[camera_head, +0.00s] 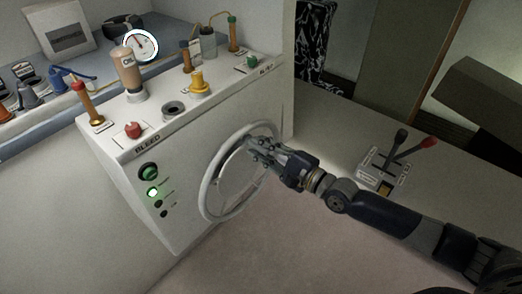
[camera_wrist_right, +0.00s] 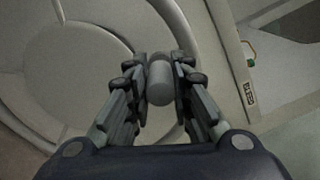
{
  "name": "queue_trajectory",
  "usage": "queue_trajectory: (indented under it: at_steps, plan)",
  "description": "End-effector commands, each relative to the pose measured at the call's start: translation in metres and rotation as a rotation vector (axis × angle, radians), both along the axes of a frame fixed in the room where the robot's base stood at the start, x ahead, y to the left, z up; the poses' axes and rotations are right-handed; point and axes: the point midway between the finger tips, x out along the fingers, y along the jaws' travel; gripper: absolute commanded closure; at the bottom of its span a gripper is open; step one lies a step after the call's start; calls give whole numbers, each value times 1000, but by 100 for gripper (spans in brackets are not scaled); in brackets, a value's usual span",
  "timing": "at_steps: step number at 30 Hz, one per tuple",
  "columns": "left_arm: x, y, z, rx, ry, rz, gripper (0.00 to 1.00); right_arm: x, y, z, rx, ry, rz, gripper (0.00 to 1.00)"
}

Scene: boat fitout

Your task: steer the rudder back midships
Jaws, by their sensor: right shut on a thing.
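A pale steering wheel (camera_head: 208,190) is on the front face of a white console (camera_head: 185,155). My right gripper (camera_head: 258,146) is at the upper right of the wheel. In the right wrist view it (camera_wrist_right: 160,80) is shut on a grey, upright, rounded knob (camera_wrist_right: 160,78) in front of the wheel's pale disc and rim (camera_wrist_right: 70,70). A round white gauge with a dark needle (camera_head: 141,45) stands behind the console; its marks are too small to read. My left gripper is not in view.
The console top carries a brown bottle (camera_head: 129,72), a yellow valve (camera_head: 198,82), a red knob (camera_head: 133,129) and handled levers. A green lamp (camera_head: 152,193) is lit on its front. A throttle box (camera_head: 383,168) with black and red levers stands at the right. The floor below is clear.

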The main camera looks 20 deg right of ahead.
Motion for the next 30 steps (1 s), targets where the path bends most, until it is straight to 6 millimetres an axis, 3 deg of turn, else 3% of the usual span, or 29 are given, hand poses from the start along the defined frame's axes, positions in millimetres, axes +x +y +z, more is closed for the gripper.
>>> queue_trajectory:
  at_steps: [6,7,9,22,30]
  plan:
    - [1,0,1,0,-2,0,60,3,-3,6,0,-15,-7,100]
    - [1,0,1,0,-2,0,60,3,-3,6,0,-15,-7,73]
    - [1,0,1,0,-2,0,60,3,-3,6,0,-15,-7,59]
    - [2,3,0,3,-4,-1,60,-5,-5,1,-1,-5,-3,59]
    - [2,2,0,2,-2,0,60,-45,-35,0,-6,-2,-2,59]
